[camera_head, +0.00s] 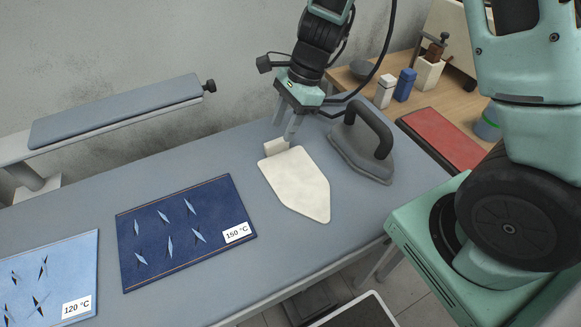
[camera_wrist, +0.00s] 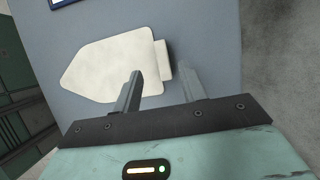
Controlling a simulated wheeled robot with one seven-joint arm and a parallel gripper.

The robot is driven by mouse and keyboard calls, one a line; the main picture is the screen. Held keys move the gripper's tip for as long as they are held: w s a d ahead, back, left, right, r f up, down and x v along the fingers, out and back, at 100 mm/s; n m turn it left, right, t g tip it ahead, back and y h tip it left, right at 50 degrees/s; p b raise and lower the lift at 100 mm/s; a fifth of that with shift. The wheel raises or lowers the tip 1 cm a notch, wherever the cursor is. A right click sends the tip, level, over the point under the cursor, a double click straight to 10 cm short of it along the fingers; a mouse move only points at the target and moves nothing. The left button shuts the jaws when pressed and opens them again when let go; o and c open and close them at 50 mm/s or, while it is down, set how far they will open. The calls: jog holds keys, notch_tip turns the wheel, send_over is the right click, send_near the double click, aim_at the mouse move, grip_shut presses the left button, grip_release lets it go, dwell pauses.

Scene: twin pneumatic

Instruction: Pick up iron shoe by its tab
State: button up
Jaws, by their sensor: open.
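The iron shoe (camera_head: 297,185) is a flat cream plate with a pointed end, lying on the grey ironing table. Its small raised tab (camera_head: 276,146) stands at the blunt end nearest the wall. My gripper (camera_head: 284,131) is open above and beside the tab, fingers pointing down. In the wrist view the shoe (camera_wrist: 105,68) points left, and the tab (camera_wrist: 162,60) shows between the two fingertips (camera_wrist: 159,72). The fingers look apart from the tab, though I cannot tell the exact height gap. Nothing is held.
A dark grey iron (camera_head: 362,150) stands close right of the shoe. A dark blue 150 °C cloth (camera_head: 180,232) and light blue 120 °C cloth (camera_head: 55,285) lie left. A narrow sleeve board (camera_head: 115,110) is behind. A wooden side table with a red pad (camera_head: 440,138) is at right.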

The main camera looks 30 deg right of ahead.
aim_at(277, 141)
jog(key=x, duration=0.4)
jog(key=shift+w+f, duration=0.2)
jog(key=shift+c, duration=0.3)
grip_shut()
